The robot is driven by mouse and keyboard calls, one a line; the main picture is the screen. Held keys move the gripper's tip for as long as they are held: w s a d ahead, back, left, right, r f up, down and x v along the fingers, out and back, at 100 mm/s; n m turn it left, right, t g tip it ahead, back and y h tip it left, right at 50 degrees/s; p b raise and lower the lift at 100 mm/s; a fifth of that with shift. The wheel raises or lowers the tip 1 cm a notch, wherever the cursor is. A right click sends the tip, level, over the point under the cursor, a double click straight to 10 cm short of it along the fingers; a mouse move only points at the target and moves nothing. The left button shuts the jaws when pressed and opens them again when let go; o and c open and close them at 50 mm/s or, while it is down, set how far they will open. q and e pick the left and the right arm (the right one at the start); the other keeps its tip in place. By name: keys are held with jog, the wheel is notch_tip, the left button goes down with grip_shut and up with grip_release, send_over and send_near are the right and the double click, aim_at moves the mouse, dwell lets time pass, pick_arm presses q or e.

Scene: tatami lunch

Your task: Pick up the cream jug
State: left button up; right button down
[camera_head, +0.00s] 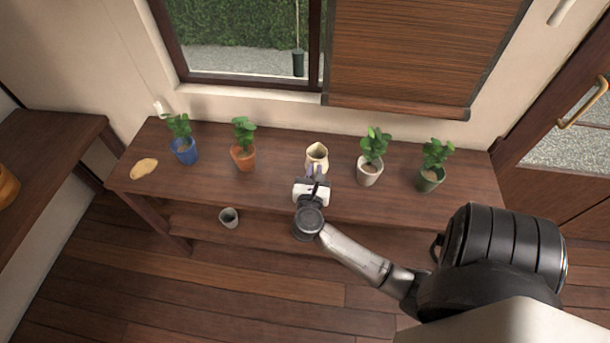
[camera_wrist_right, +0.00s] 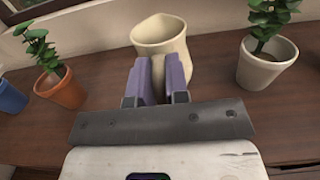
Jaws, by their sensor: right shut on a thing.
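The cream jug (camera_head: 317,155) stands upright on the wooden table, between the terracotta pot and the white pot. My right gripper (camera_head: 316,172) reaches it from the front. In the right wrist view the jug (camera_wrist_right: 165,38) is beyond my right gripper (camera_wrist_right: 157,80), whose two purple fingers are shut on a cream part at its near side, which looks like the handle. The fingers hide most of that part. I cannot tell whether the jug's base is clear of the table. My left gripper is not in view.
A plant in a white pot (camera_head: 368,172) stands close to the jug's right, and one in a terracotta pot (camera_head: 243,157) to its left. A blue pot (camera_head: 185,152) and a dark green pot (camera_head: 430,180) stand farther out. A grey cup (camera_head: 229,217) is on the lower shelf.

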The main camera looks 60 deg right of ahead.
jog(key=s+d+r+p, duration=0.1)
jog(key=s+d+r, duration=0.3)
jog(key=s, duration=0.2)
jog(key=shift+r, duration=0.25)
dwell(0.3)
jog(key=shift+r, duration=0.1)
dwell(0.8)
